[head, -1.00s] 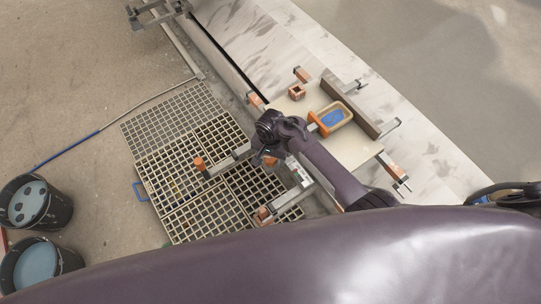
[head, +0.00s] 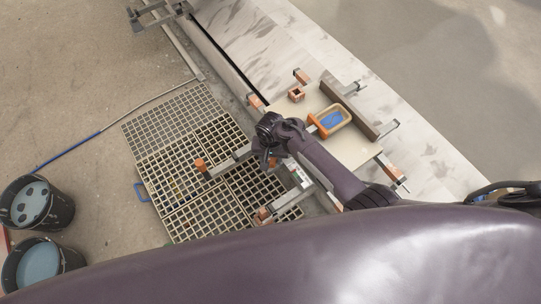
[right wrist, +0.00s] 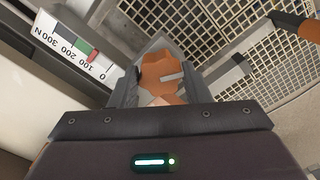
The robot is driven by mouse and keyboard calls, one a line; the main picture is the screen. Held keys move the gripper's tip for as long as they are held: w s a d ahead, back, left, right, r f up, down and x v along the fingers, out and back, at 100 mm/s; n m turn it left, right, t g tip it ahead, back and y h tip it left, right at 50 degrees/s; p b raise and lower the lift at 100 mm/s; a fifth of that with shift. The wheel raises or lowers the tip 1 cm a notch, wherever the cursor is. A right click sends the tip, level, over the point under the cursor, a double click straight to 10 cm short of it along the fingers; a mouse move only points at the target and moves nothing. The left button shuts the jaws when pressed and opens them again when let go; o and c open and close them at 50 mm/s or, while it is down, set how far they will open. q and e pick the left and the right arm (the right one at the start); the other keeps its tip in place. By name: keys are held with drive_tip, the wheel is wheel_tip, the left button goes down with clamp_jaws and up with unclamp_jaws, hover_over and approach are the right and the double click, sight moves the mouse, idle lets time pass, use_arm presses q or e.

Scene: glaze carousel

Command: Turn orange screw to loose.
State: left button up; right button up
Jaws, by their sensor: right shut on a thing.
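The orange screw (right wrist: 163,72) is a lobed orange knob with a pale bar mark across it, seen in the right wrist view. My right gripper (right wrist: 160,82) is shut on it, with one grey finger on each side. In the head view my right gripper (head: 270,161) is above the grating beside the work board, and my own wrist mostly hides the screw there. A white force scale (right wrist: 75,48) marked 0 to 300 N, with green and red bands, is to the left of the screw. My left gripper is not in view.
Grey gratings (head: 158,182) lie left of the arm. Clamps with orange ends (head: 199,163) stand around. An orange tray (head: 347,118) with blue inside sits on a pale board (head: 360,152). Two buckets (head: 68,212) (head: 75,255) stand at the far left on open floor.

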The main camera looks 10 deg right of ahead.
drive_tip(key=n+p, duration=0.1)
drive_tip(key=n, duration=0.4)
drive_tip(key=shift+n+p, duration=0.3)
drive_tip(key=n, duration=0.3)
drive_tip(key=shift+d+n, duration=0.1)
drive_tip(key=shift+n, duration=0.2)
drive_tip(key=n, duration=0.2)
drive_tip(key=shift+n, duration=0.3)
drive_tip(key=n, duration=0.5)
drive_tip(key=shift+n, duration=0.3)
drive_tip(key=n+b, duration=0.1)
drive_tip(key=n, duration=0.5)
drive_tip(key=shift+n, duration=0.3)
drive_tip(key=o, duration=1)
